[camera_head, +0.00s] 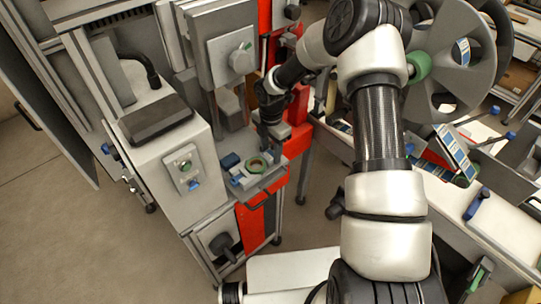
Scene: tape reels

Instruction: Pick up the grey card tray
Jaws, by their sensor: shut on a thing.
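My gripper (272,126) points down at the machine, above the red-fronted bench section. It is shut on a small grey piece (282,131) at its fingertips, which I take to be the grey card tray. The piece is small in view and partly hidden by the gripper, so its shape and contents cannot be made out. I cannot tell whether it touches the surface below it.
A grey machine head (226,55) stands close on the left. Large grey reels (455,65) stand on the right. Open floor (110,240) lies at lower left.

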